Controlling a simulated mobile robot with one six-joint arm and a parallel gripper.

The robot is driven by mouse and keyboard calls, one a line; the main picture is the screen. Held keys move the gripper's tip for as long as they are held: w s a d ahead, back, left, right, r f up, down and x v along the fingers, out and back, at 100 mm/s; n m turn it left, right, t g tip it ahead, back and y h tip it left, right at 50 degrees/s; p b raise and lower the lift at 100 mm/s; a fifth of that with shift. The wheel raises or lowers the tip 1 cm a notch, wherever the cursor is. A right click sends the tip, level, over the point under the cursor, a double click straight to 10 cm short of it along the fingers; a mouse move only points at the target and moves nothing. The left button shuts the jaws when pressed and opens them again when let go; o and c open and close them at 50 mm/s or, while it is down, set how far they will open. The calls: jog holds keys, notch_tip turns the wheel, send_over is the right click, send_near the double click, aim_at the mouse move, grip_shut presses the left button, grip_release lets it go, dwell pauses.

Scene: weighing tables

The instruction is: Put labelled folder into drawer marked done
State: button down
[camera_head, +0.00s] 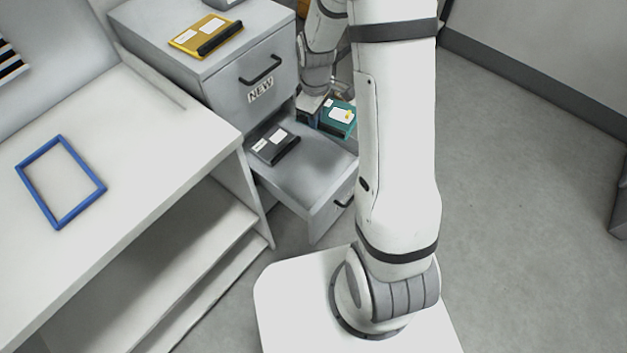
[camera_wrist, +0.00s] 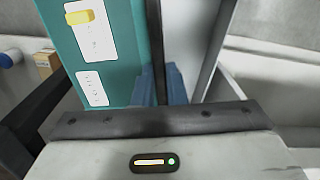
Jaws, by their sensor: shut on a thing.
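A teal folder (camera_head: 338,117) with white labels and a small yellow tab is held by my gripper (camera_head: 314,109), above the far right part of an open lower drawer (camera_head: 312,185). The folder fills the upper left of the wrist view (camera_wrist: 112,50), where my gripper's blue pads (camera_wrist: 168,85) are at its dark edge. My gripper is shut on it. A dark grey folder (camera_head: 275,146) with white labels lies in the open drawer. My arm hides part of the drawer front, and I cannot read a mark on it.
The grey cabinet (camera_head: 225,100) has a shut upper drawer marked NEW (camera_head: 260,90). A yellow folder (camera_head: 206,36) lies on top of the cabinet. A white table (camera_head: 120,130) at left bears a blue frame (camera_head: 60,182).

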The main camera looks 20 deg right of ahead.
aim_at(322, 183)
jog(key=s+f+n+b, duration=0.1)
jog(key=f+n+b, duration=0.4)
jog(key=f+b, duration=0.2)
jog(key=s+d+f+n+b, duration=0.1)
jog(key=f+n+b, duration=0.4)
jog(key=f+b, duration=0.3)
jog(key=s+f+n+b, duration=0.2)
jog(key=f+n+b, duration=0.3)
jog(key=f+b, duration=0.3)
jog(key=shift+d+n, duration=0.15)
jog(key=shift+n, duration=0.15)
jog(key=shift+f, duration=0.15)
jog(key=shift+f, duration=0.15)
jog(key=c, duration=1.5)
grip_release()
